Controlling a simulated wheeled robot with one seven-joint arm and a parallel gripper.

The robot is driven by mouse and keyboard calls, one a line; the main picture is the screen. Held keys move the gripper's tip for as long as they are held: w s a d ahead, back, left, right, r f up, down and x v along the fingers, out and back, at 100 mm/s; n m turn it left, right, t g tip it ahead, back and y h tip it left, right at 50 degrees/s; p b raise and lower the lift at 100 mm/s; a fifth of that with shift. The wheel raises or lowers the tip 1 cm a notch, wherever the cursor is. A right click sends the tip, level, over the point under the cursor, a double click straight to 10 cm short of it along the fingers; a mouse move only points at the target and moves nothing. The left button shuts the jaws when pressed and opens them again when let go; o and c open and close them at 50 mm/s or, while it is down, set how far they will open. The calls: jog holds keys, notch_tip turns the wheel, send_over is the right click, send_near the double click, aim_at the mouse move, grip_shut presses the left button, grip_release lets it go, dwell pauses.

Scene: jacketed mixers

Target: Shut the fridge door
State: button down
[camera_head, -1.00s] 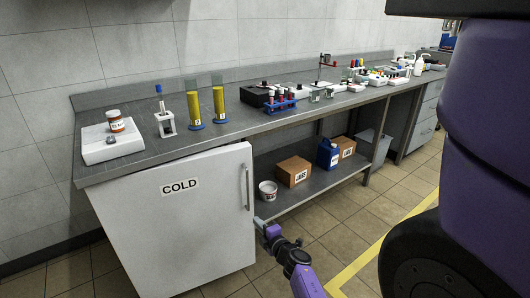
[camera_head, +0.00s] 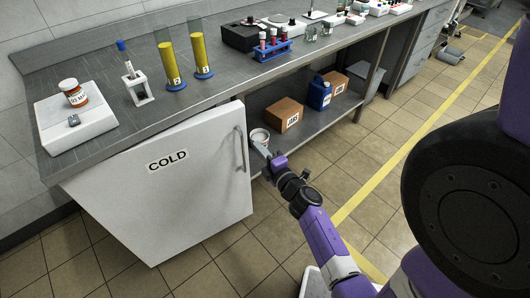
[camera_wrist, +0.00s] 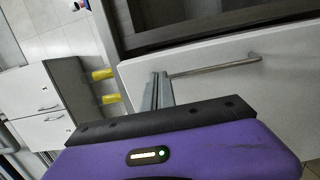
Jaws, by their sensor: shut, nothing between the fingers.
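The white fridge door (camera_head: 190,190), labelled COLD, stands close under the counter's front edge. My gripper (camera_head: 258,148) is shut and empty, just right of the door's handle edge. In the wrist view the shut fingers (camera_wrist: 162,91) point at the pale door (camera_wrist: 285,75), close to one end of the handle (camera_wrist: 215,67). A dark recess lies beyond the door's edge there. Whether the fingers touch the door cannot be told.
On the shelf below are a white tub (camera_head: 260,136), boxes (camera_head: 282,114) and a blue jug (camera_head: 319,93). Tiled floor (camera_head: 385,150) is open at right.

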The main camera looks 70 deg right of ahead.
aim_at(243, 129)
jog(key=x, duration=0.8)
jog(key=shift+w+d, duration=0.1)
jog(key=shift+w, duration=0.1)
jog(key=shift+d+b, duration=0.1)
jog(key=shift+b, duration=0.2)
